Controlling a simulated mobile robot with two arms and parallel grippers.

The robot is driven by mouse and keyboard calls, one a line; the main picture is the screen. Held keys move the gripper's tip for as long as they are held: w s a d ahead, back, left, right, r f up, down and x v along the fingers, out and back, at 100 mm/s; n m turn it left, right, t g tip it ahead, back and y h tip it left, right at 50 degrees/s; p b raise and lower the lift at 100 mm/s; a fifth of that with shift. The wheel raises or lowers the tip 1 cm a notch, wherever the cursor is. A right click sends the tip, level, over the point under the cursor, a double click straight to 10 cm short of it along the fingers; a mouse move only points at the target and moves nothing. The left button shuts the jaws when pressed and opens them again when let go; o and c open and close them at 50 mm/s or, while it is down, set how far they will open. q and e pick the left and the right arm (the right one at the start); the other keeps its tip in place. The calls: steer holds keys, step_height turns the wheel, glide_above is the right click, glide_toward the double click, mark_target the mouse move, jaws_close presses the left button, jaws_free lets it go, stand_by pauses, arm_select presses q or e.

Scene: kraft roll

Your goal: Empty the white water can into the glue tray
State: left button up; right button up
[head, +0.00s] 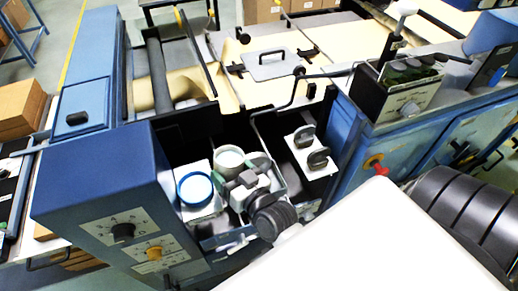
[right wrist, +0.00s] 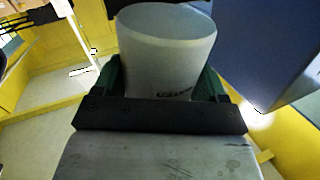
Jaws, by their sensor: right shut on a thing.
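The white can (head: 229,158) is in my right gripper (head: 243,170), at the middle of the head view, over the dark bay of the blue machine. Its round pale top faces up and it looks roughly upright. In the right wrist view the can (right wrist: 167,50) stands between the green fingers of the right gripper (right wrist: 165,82), which is shut on it. A light-walled tray (head: 279,180), which looks like the glue tray, lies under and beside the gripper. The gripper and wrist hide much of it. What the can holds is not clear. My left gripper is not in view.
The blue control box (head: 105,190) rises at the left. A thin bent rod (head: 262,135) stands behind.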

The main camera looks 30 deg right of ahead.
steer(key=shift+w+d+f+m, duration=0.15)
steer(key=shift+d+m, duration=0.1)
steer(key=shift+m, duration=0.25)
steer(key=shift+w+d+f+m, duration=0.15)
steer(key=shift+w+m, duration=0.1)
steer(key=shift+m, duration=0.05)
steer(key=shift+s+d, duration=0.1)
